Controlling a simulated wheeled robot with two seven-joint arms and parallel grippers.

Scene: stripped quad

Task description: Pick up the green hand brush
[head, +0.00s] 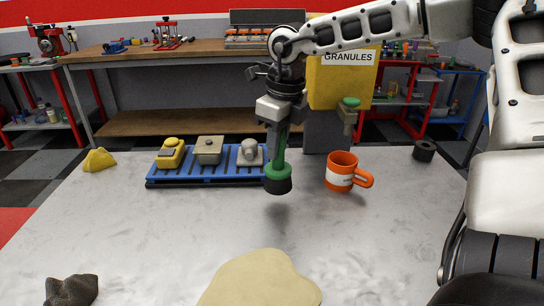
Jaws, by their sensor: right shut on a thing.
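The green hand brush (278,174) hangs upright, with its green handle up and its dark bristle end down. My right gripper (279,124) points down and is shut on the upper part of the brush's handle. The brush is in front of the right end of the blue slatted rack, and its bristles appear to be above the grey table top (190,225). My left gripper is not in the head view.
The blue rack (208,180) holds several yellow and grey items. An orange mug (342,171) stands just right of the brush. A yellow granules dispenser (342,78) stands behind. A sand-coloured patch (260,283), dark lump (71,290), yellow wedge (98,160) and dark cylinder (424,150) are on the table.

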